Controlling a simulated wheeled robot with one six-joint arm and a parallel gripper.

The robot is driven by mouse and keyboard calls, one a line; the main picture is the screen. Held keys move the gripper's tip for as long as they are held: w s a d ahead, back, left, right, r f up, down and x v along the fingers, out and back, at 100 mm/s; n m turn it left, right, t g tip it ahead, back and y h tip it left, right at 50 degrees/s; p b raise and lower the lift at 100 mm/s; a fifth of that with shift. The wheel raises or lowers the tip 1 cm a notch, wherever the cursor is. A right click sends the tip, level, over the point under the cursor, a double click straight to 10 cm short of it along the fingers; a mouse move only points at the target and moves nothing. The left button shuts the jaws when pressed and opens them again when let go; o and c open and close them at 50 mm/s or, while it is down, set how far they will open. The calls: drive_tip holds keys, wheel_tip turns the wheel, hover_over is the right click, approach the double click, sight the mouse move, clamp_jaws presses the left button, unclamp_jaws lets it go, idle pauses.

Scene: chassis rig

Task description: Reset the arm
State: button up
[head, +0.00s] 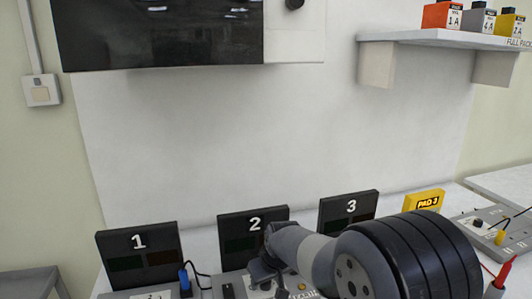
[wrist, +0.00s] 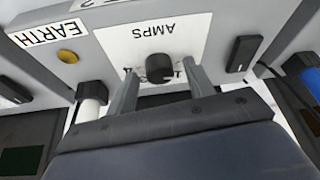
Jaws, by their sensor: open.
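My gripper (wrist: 160,70) is open, with its two fingers apart on either side of a black knob (wrist: 160,68) below the label "AMPS". I cannot tell whether the fingers touch the knob. In the head view my arm reaches in from the lower right, and my gripper (head: 262,274) is low in front of the black panel marked 2 (head: 254,225). My arm hides part of that station and of the panel marked 3 (head: 349,208).
A black panel marked 1 (head: 139,245) stands at left. A blue plug (head: 185,280) is beside it. A yellow "PAD 3" block (head: 424,201) stands right of panel 3. A shelf (head: 430,38) holds several coloured packs. The wall between is bare.

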drive_tip(key=shift+a+m+h, duration=0.15)
drive_tip(key=shift+m+h, duration=0.55)
drive_tip(key=shift+m, duration=1.3)
drive_tip(key=shift+a+m+h+b, duration=0.15)
drive_tip(key=shift+m+h+b, duration=0.6)
drive_tip(key=shift+m, duration=1.65)
drive_tip(key=v, duration=0.8)
drive_tip(key=shift+s+a+r+p, duration=0.15)
drive_tip(key=shift+s+a+p, duration=0.05)
drive_tip(key=shift+p, duration=0.15)
drive_tip(key=shift+h, duration=0.25)
